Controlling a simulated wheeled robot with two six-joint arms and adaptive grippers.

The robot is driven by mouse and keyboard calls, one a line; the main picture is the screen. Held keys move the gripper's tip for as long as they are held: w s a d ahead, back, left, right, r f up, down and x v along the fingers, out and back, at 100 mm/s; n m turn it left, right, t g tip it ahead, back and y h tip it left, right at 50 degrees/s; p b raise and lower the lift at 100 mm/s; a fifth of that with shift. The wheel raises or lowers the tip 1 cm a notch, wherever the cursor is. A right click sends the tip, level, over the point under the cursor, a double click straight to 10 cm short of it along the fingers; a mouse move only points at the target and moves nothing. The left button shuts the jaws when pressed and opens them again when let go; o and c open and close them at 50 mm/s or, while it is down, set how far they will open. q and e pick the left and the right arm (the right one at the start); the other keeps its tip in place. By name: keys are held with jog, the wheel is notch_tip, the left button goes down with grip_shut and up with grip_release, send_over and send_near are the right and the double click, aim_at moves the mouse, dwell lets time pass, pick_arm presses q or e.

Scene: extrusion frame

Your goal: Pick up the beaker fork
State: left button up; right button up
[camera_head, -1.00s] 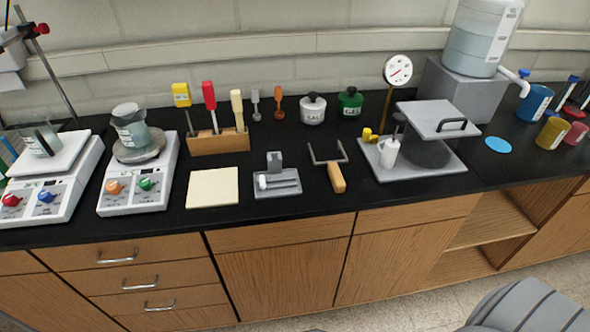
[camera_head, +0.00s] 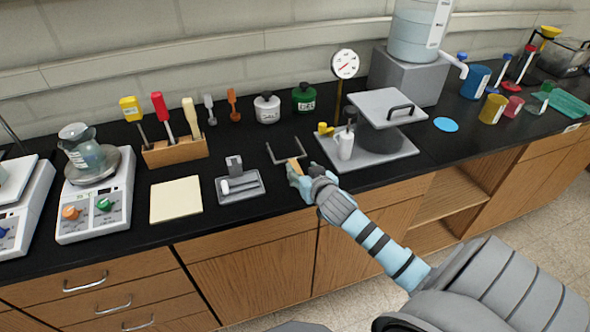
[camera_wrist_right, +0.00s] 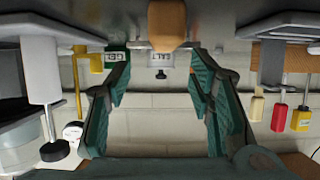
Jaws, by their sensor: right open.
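The beaker fork (camera_head: 271,155) lies on the black bench, with a grey U-shaped prong end toward the wall and a wooden handle toward the front edge. My right gripper (camera_head: 295,176) is at the handle, partly hiding it in the head view. In the right wrist view, which is upside down, the handle (camera_wrist_right: 167,22) shows at the top centre, beyond the two open green fingers of the right gripper (camera_wrist_right: 158,76). The fingers are apart with nothing held between them. My left gripper is not in view.
White and green jars (camera_head: 267,108) stand behind. A yellow pad (camera_head: 176,199) lies further left.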

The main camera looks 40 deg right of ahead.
aim_at(295, 166)
jog(key=x, duration=0.4)
jog(key=shift+w+a+f+b, duration=0.2)
jog(key=shift+w+f+b, duration=0.1)
jog(key=shift+f, duration=0.15)
jog(key=shift+w+f, duration=0.1)
jog(key=shift+w, duration=0.15)
grip_shut()
jog(key=shift+d, duration=0.1)
notch_tip(295, 166, up, 20)
jog(key=p, duration=0.2)
jog(key=c, duration=0.7)
grip_release()
grip_shut()
